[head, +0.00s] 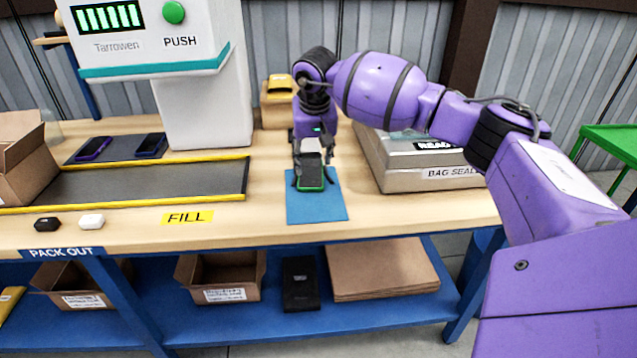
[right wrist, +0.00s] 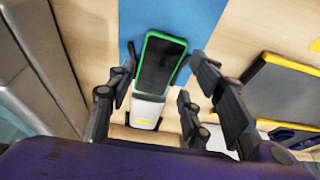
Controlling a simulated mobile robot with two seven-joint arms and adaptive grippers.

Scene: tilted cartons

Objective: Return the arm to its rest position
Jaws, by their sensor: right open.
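A dark phone with a green edge (head: 311,181) is over the blue mat (head: 318,212) on the bench. It also shows in the right wrist view (right wrist: 160,64). A pale grey piece with a small yellow label (right wrist: 146,111) adjoins its far end; I cannot tell whether they are joined. My right gripper (head: 313,176) is at the phone, its fingers open on either side. In the right wrist view, the open fingers (right wrist: 164,84) show gaps beside the phone. My purple right arm reaches in from the right. My left gripper is out of view.
A bag sealer (head: 405,178) stands right of the mat, under my arm. Left are a yellow-edged tray (head: 150,184), a black case (head: 47,224), a white case (head: 91,221) and a Tarrowen machine (head: 200,100). A yellow-topped box (head: 279,112) stands behind. Cartons (head: 222,278) lie below.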

